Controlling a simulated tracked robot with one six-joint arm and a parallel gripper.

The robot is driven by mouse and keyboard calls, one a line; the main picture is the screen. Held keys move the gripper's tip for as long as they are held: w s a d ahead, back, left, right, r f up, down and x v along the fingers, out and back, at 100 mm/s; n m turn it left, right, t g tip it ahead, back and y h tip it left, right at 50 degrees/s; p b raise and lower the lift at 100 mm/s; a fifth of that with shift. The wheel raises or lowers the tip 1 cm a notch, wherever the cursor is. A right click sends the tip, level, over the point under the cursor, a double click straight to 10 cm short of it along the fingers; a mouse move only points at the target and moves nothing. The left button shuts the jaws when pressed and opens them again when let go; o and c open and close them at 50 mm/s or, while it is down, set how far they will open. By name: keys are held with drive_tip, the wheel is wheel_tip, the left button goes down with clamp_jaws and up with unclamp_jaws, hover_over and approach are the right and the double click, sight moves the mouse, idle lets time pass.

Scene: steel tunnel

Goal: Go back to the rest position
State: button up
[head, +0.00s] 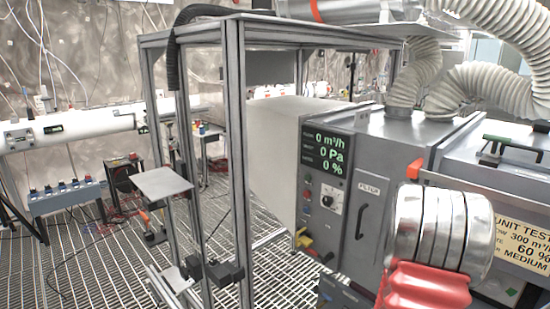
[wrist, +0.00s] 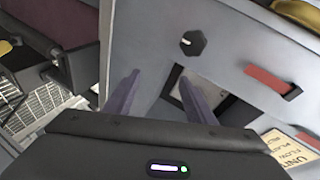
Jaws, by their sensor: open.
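My gripper (wrist: 159,78) shows in the wrist view, with its two purple-grey fingers apart and nothing between them. The fingers point at a tilted light-grey panel (wrist: 230,65). I cannot tell whether the fingertips touch it. A black knob (wrist: 192,43) is on the panel beyond the fingers, and a red bar (wrist: 268,80) is to its right. I cannot make out my gripper in the head view.
In the head view, a grey filter unit (head: 398,145) with a display reading zeros (head: 328,152) fills the right. An aluminium frame (head: 238,150) stands before it. White hoses (head: 480,88) hang above. Grating floor (head: 100,265) is open at left. A white pipe (head: 75,130) crosses the far left.

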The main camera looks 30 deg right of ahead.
drive_tip(key=w+a+f+n+t+y, duration=0.3)
drive_tip(key=w+a+f+n+y, duration=0.2)
drive_tip(key=w+a+n, duration=0.15)
drive_tip(key=w+a+r+n+t+y, duration=0.1)
drive_tip(key=w+a+r+n+y, duration=0.15)
drive_tip(key=w+a+n, duration=0.35)
drive_tip(key=w+a+r+n+t+y, duration=0.1)
drive_tip(key=w+a+n+y, duration=0.2)
drive_tip(key=a, duration=0.5)
drive_tip(key=s+a+r+n+y, duration=0.1)
drive_tip(key=a+r+n, duration=0.5)
drive_tip(key=a, duration=0.4)
drive_tip(key=s+a+r+n+t+y, duration=0.1)
drive_tip(key=s+a+r+n, duration=0.1)
drive_tip(key=a+r+n, duration=0.4)
drive_tip(key=s+a+r+n+y, duration=0.1)
drive_tip(key=a+r+n, duration=0.5)
drive_tip(key=a, duration=0.9)
wheel_tip(320, 180, up, 3)
drive_tip(key=shift+s+y, duration=0.35)
drive_tip(key=shift+s, duration=0.2)
drive_tip(key=shift+c, duration=0.3)
